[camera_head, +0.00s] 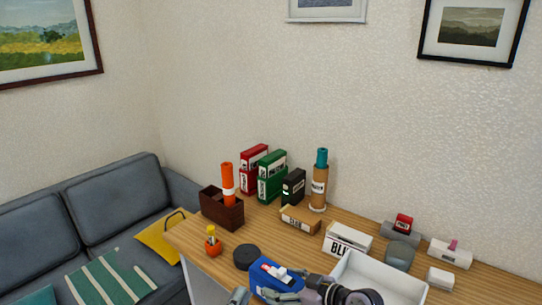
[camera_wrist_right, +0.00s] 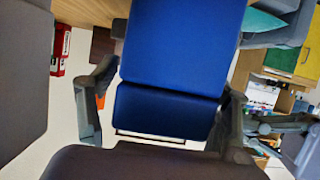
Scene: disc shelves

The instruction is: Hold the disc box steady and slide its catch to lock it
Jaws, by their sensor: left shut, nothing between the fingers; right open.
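The disc box, a blue case (camera_head: 262,291), is at the front edge of the desk in the head view, with a white and red piece (camera_head: 279,273) on top that may be its catch. In the right wrist view the blue box (camera_wrist_right: 180,45) fills the middle. My right gripper (camera_head: 293,286) is open, with its fingers on either side of the box in the wrist view (camera_wrist_right: 160,105); contact is unclear. My left gripper (camera_head: 238,297) is shut and empty, just left of the box, mostly cut off by the bottom edge.
A black round object (camera_head: 246,256) and an orange pot (camera_head: 212,246) stand left of the box. A white open tray (camera_head: 384,277) is to its right. A cardboard box (camera_head: 300,219), a white box (camera_head: 347,238) and several upright cases and tubes stand behind.

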